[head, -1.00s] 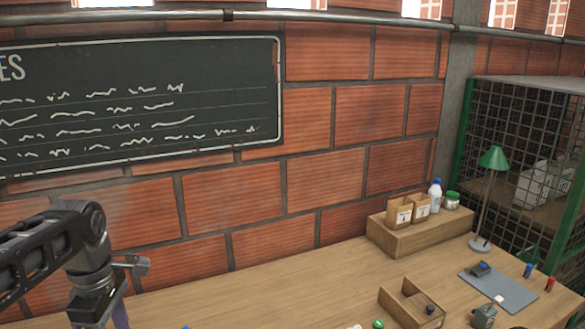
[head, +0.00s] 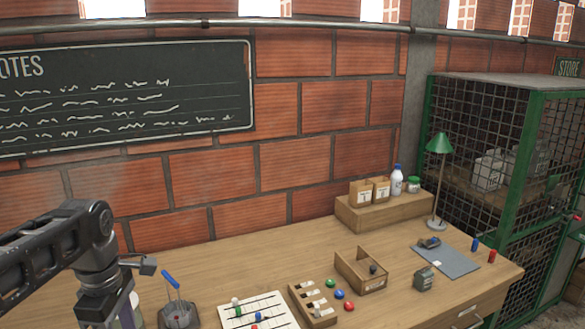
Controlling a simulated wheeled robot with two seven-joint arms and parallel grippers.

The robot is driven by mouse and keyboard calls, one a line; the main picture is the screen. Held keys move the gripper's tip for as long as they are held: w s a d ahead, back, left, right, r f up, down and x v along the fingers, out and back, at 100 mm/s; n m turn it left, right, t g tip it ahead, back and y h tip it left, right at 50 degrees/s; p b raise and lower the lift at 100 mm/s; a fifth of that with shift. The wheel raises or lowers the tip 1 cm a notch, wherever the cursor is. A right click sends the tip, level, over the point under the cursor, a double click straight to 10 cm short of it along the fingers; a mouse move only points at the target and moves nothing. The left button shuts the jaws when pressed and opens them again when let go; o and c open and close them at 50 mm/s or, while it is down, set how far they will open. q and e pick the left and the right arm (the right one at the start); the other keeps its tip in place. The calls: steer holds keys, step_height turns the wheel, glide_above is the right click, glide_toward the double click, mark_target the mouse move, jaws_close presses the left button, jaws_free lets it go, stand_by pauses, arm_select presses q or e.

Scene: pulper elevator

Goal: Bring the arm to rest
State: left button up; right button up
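My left arm comes in from the left edge of the head view, bent over the left end of the wooden workbench (head: 240,262). Its wrist hangs downward at the lower left. The gripper's fingertips are at or below the bottom edge, so I cannot see whether it is open or shut. A pale jar-like object (head: 134,308) shows partly behind the wrist; I cannot tell if they touch. My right arm and gripper are not in view.
On the bench are a blue-handled device (head: 178,312), a white slider board (head: 240,318), a slotted wooden tray (head: 297,292), an open wooden box (head: 344,272), a grey mat (head: 460,264) and a green lamp (head: 439,145). A mesh cage (head: 535,130) stands right.

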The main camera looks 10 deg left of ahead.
arm_select(q)
steer(key=w+d+f+m+h, duration=0.15)
steer(key=d+f+m, duration=0.45)
steer(key=f, duration=0.7)
steer(key=w+d+f+m+h, duration=0.1)
steer(key=w+d+f+m, duration=0.15)
steer(key=d+f, duration=0.8)
steer(key=s+d+f+m+h, duration=0.1)
steer(key=s+d+f+m, duration=0.3)
steer(key=s+f, duration=0.5)
steer(key=s+d+f+m, duration=0.5)
steer(key=s+d+f, duration=0.2)
steer(key=s+f, duration=0.2)
steer(key=shift+s+d+f+t+h, duration=0.15)
steer(key=shift+s+f+t+h, duration=0.2)
steer(key=shift+f, duration=0.4)
